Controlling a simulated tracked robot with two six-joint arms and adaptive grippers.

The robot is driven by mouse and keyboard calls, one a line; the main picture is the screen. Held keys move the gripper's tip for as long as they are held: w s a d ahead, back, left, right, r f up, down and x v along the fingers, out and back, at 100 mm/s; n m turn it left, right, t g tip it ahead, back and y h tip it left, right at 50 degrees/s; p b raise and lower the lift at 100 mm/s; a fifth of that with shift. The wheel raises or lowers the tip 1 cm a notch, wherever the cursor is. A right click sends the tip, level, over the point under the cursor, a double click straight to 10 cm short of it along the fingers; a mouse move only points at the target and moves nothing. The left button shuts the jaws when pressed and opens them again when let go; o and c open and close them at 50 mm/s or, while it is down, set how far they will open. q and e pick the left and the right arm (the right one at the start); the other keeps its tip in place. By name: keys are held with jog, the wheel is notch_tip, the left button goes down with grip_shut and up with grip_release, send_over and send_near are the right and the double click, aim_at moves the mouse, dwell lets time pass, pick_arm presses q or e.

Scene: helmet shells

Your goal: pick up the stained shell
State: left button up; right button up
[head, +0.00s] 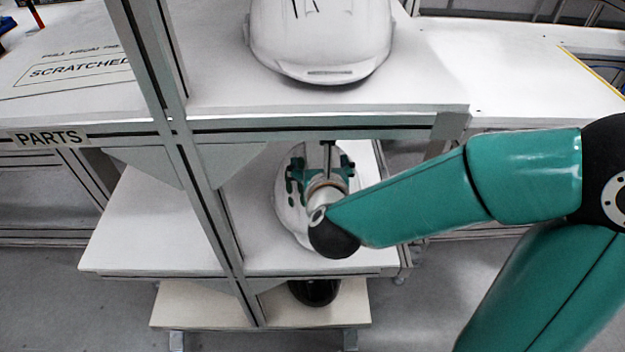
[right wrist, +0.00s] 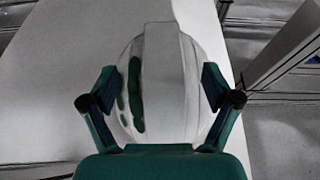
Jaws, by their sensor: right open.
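The stained shell (head: 287,215) is a white helmet shell with dark green streaks, on the middle shelf board, partly hidden by my right gripper and wrist. It also shows in the right wrist view (right wrist: 165,90), with green stains left of its raised centre ridge. My right gripper (head: 321,170) is open over the shell. In the right wrist view its two fingers (right wrist: 159,80) stand one on each side of the shell; I cannot tell whether they touch it. My left gripper is not in view.
Another white shell (head: 320,40) with dark marks sits on the upper board, above my right gripper. A black object (head: 315,292) is on the lowest board. A metal post (head: 200,190) stands left of the shell. A mat marked SCRATCHED (head: 70,72) lies at the upper left.

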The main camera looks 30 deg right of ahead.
aim_at(318, 155)
jog(key=x, duration=0.6)
jog(key=shift+s+d, duration=0.1)
jog(key=shift+r, duration=0.1)
jog(key=shift+s, duration=0.1)
grip_shut()
